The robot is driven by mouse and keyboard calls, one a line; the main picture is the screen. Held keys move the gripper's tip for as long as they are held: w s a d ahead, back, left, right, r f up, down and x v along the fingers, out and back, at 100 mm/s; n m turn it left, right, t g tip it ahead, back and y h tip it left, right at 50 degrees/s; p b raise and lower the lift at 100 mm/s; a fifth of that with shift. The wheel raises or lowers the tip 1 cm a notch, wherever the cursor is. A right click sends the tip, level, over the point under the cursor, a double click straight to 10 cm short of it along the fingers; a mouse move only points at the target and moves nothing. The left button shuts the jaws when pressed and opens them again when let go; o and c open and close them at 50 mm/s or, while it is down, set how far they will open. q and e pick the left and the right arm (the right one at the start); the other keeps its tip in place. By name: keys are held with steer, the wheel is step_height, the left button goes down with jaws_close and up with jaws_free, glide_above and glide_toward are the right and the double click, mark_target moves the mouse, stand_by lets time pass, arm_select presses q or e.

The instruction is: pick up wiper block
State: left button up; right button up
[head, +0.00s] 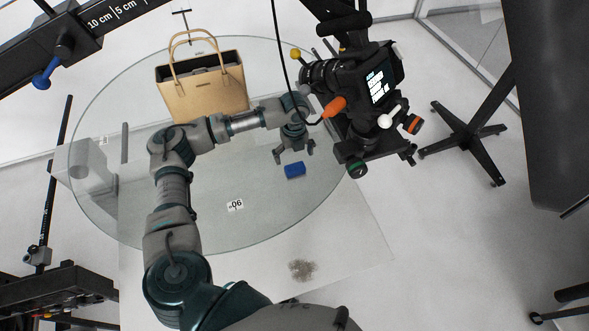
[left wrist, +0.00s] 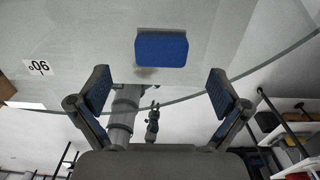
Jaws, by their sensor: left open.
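The wiper block is a small blue block (head: 295,170) lying on the round glass turntable (head: 180,228), right of its middle in the head view. It also shows in the left wrist view as a blue block with a grey edge (left wrist: 161,50), beyond the fingertips and between them sideways. My left gripper (head: 294,152) is open and empty, just above the block in the head picture and apart from it. In the left wrist view its two fingers (left wrist: 158,90) are spread wide.
A tan handbag (head: 203,88) stands on the glass at the back. A camera rig (head: 355,95) hangs close to the right of my left gripper. A label reading 06 (head: 235,205) lies left of the block. The front of the glass is clear.

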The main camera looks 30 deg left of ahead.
mark_target(295, 167)
arm_select(q)
steer(key=shift+w+d+f, duration=0.1)
steer(key=shift+f, duration=0.35)
steer(key=shift+w+d+f, duration=0.1)
steer(key=shift+f, duration=0.35)
steer(key=f, duration=0.5)
steer(key=shift+s+a+f+p, duration=0.2)
steer(key=shift+s+f+p, duration=0.05)
steer(key=shift+p, duration=0.05)
steer(key=shift+d+r, duration=0.1)
steer(key=shift+d, duration=0.1)
steer(key=c, duration=0.4)
steer(key=shift+d, duration=0.1)
steer(key=c, duration=0.8)
